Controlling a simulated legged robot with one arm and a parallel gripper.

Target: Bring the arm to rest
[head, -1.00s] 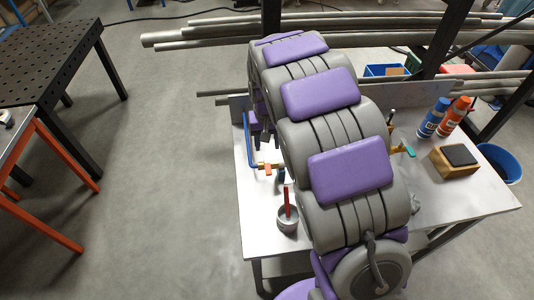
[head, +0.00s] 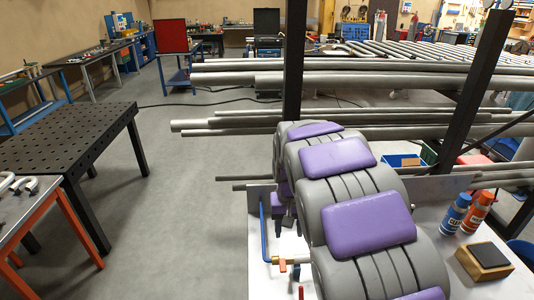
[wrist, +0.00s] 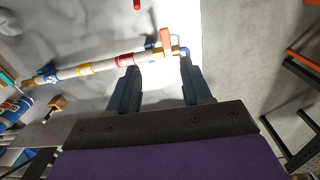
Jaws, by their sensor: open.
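My gripper (wrist: 158,66) shows in the wrist view with two dark blue fingers spread apart and nothing between them. Its fingertips point toward a pale pipe (wrist: 98,67) with coloured bands and an orange-handled valve (wrist: 166,40). I cannot tell how far the tips are from the pipe. In the head view my grey and purple arm segments fill the lower middle and hide the gripper.
A metal worktable (head: 437,206) carries a blue bottle (head: 455,213), an orange bottle (head: 477,212) and a wooden block with a dark top (head: 484,260). A blue pipe (head: 264,228) stands left of my arm. A dark post (head: 295,65) and long grey pipes (head: 225,78) lie beyond. Floor at left is open.

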